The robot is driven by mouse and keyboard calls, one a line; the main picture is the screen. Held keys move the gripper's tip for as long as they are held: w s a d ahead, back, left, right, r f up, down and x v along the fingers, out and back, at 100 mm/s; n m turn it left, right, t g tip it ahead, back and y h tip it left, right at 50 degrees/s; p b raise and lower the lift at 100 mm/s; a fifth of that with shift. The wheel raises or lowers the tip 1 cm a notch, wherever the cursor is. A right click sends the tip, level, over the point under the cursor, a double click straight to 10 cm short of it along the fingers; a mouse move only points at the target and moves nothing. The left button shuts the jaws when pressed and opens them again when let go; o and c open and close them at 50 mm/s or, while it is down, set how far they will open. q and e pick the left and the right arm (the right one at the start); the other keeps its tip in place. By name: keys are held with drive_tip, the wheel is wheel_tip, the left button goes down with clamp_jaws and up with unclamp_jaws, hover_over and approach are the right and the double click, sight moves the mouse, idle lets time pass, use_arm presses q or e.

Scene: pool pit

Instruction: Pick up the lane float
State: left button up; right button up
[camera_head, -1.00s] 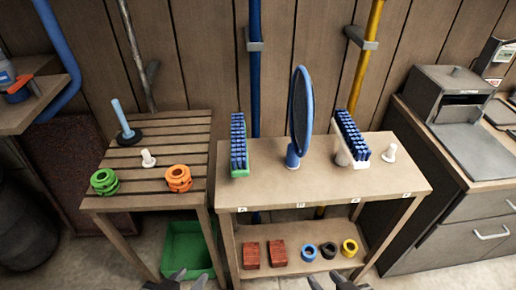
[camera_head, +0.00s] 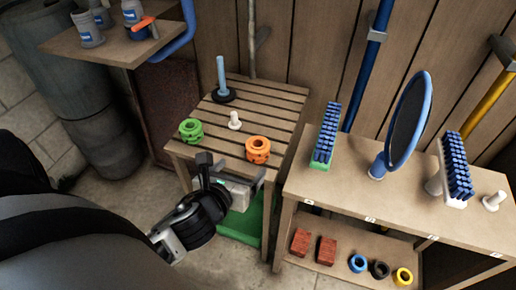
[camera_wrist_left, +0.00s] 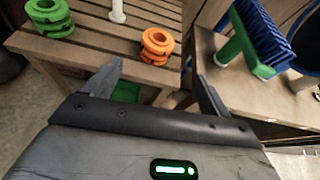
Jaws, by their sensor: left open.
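Two spool-shaped floats stand on the slatted table (camera_head: 275,92): a green one (camera_head: 190,131) at its front left corner and an orange one (camera_head: 257,149) at its front right. Both also show in the left wrist view, green (camera_wrist_left: 50,18) at top left and orange (camera_wrist_left: 156,46) near the middle. I cannot tell which one is the lane float. My left gripper (camera_head: 232,168) is open and empty, in front of the table's front edge, apart from both floats. In the left wrist view, the orange float is beyond the gap between its fingers (camera_wrist_left: 158,70). My right gripper is out of view.
A white peg (camera_head: 234,121) and a blue rod on a black base (camera_head: 222,82) stand behind the floats. A workbench (camera_head: 335,195) with brushes and an oval paddle is close on the right. A green bin (camera_head: 245,222) is under the slatted table.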

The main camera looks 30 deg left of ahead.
sight(260, 144)
use_arm(q)
drive_tip(key=shift+m, duration=0.5)
drive_tip(key=b+x, duration=0.1)
drive_tip(key=x, duration=1.5)
drive_tip(key=shift+a+r+b, duration=0.1)
drive_tip(key=shift+a+b, duration=0.1)
drive_tip(key=shift+b, duration=0.1)
drive_tip(key=c, duration=1.1)
